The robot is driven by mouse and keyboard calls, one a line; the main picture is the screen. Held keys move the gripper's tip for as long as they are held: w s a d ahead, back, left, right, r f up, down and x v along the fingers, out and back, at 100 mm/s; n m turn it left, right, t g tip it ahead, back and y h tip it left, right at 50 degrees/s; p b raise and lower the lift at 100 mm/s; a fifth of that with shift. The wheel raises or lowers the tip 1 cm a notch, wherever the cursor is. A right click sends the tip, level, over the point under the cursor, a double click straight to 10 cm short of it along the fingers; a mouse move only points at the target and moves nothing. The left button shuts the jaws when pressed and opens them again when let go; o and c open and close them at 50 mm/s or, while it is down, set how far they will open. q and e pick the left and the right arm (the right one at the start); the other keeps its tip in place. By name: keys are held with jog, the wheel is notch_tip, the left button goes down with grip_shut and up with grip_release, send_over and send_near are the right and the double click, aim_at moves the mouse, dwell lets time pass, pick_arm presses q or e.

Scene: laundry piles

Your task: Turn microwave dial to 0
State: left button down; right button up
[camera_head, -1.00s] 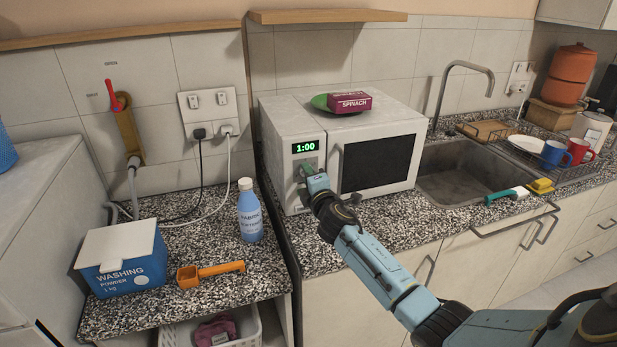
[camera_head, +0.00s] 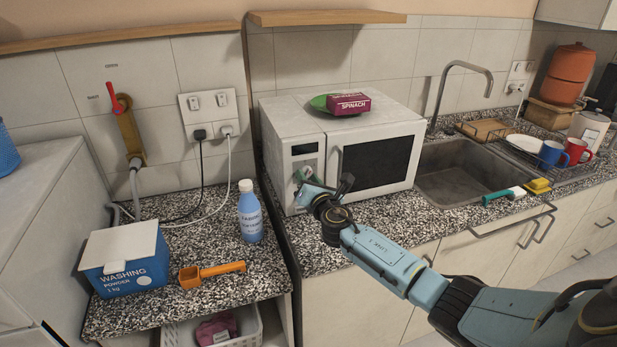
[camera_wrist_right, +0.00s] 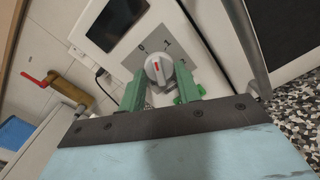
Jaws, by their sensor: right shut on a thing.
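The white microwave (camera_head: 285,115) stands on the speckled counter, its door shut and its display (camera_head: 304,149) dark. Its grey dial (camera_wrist_right: 160,70) with a red mark shows in the right wrist view, with the labels 0 and 1 printed above it. The red mark is on the dial's upper part; I cannot tell exactly which label it lines up with. My right gripper (camera_head: 303,179) is at the control panel, its green fingers on both sides of the dial. It shows in the right wrist view (camera_wrist_right: 161,88), shut on the dial. My left gripper is not in view.
A spinach box (camera_head: 349,104) and a green item lie on the microwave. The sink (camera_head: 462,175) is right of the microwave.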

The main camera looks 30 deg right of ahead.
jog(key=n+p, duration=0.1)
jog(key=n, duration=0.4)
jog(key=shift+d+p, duration=0.1)
jog(key=shift+p, duration=0.25)
jog(key=shift+n, duration=0.4)
jog(key=o, duration=0.9)
jog(key=shift+o, duration=0.2)
jog(key=shift+s+p, duration=0.3)
jog(key=shift+s, duration=0.25)
jog(key=p+v, duration=0.1)
jog(key=v, duration=1.1)
jog(key=shift+s, duration=0.2)
